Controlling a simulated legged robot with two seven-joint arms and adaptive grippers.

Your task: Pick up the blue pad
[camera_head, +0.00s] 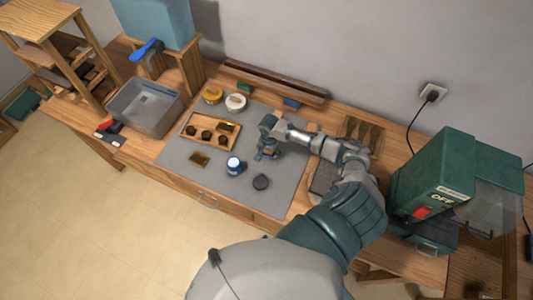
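A small dark blue pad (291,103) lies at the back edge of the grey mat (185,160), in front of a long wooden rail. My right gripper (267,154) is over the middle of the mat, pointing down. It is apart from the blue pad, in front and a little to the left of it. Its fingertips are small and dark here, so I cannot tell whether they are open or shut. My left gripper is not in view.
A small green pad (244,87) lies left of the blue one. A wooden tray (211,132) with black pieces, a blue-and-white jar (234,166) and a black disc (261,182) are near my gripper. A green machine (440,170) stands at right, a grey bin (146,106) at left.

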